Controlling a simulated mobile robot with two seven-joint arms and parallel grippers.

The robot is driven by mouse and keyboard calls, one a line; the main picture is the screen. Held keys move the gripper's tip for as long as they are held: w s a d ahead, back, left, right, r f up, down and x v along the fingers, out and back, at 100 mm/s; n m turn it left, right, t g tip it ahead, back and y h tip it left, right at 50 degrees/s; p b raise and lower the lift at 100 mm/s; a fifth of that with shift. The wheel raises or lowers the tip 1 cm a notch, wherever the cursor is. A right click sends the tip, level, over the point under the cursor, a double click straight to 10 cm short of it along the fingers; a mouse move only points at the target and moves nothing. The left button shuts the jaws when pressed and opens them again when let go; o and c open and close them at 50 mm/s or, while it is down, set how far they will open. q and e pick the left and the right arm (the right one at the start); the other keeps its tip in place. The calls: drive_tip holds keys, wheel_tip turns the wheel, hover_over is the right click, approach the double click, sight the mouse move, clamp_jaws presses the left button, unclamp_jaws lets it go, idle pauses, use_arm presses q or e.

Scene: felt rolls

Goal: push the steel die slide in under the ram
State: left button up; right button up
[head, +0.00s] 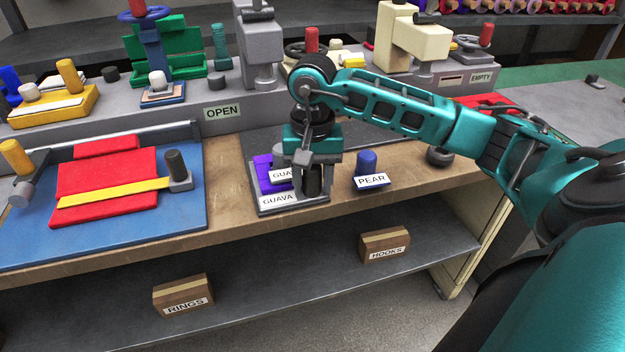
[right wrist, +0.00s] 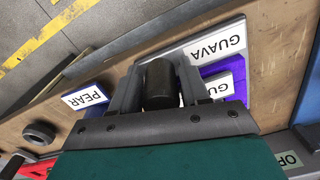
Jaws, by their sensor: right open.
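The steel die slide (head: 262,207) is a grey tray on the wooden bench top, with purple felt in it, GUAVA labels and an upright black knob (right wrist: 161,84). My right gripper (head: 312,178) points down over the slide's right part. In the right wrist view its open fingers (right wrist: 160,88) stand on either side of the knob; whether they touch it I cannot tell. The grey press with its ram (head: 259,45) stands behind the slide on the raised ledge. The gripper hides part of the slide. My left gripper is not in view.
A blue knobbed piece labelled PEAR (head: 367,162) sits just right of the slide. A blue mat (head: 190,218) with red felt and a yellow bar lies left. An OPEN sign (head: 222,112) is on the ledge front. A cream press (head: 405,35) stands back right.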

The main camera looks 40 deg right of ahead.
clamp_jaws()
idle(0.5)
